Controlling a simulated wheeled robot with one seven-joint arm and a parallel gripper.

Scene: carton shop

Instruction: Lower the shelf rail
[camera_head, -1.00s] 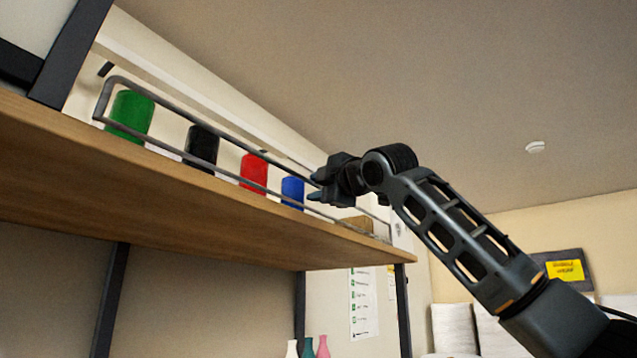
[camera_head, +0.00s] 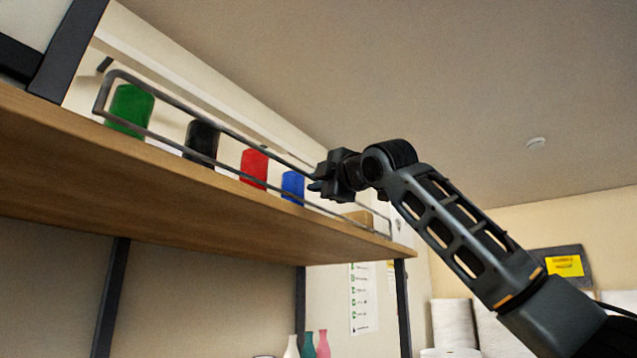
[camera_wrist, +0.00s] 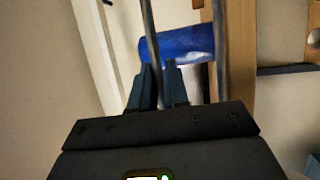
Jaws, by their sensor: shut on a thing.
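The shelf rail (camera_head: 101,94) is a grey metal loop with an upper and a lower bar. It stands raised along the front edge of the wooden shelf (camera_head: 150,170), in front of the canisters. My gripper (camera_head: 318,178) is at the upper bar toward the rail's right part and is shut on it. In the wrist view, my fingertips (camera_wrist: 158,70) close around one bar (camera_wrist: 150,25), and the other bar (camera_wrist: 220,50) runs beside them. The exact contact is partly hidden by the fingers.
Green (camera_head: 130,109), black (camera_head: 201,140), red (camera_head: 254,168) and blue (camera_head: 292,186) canisters stand on the shelf behind the rail. A tan item (camera_head: 358,217) sits at the shelf's right end. Dark posts (camera_head: 403,300) hold the shelf. The space right of it is open.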

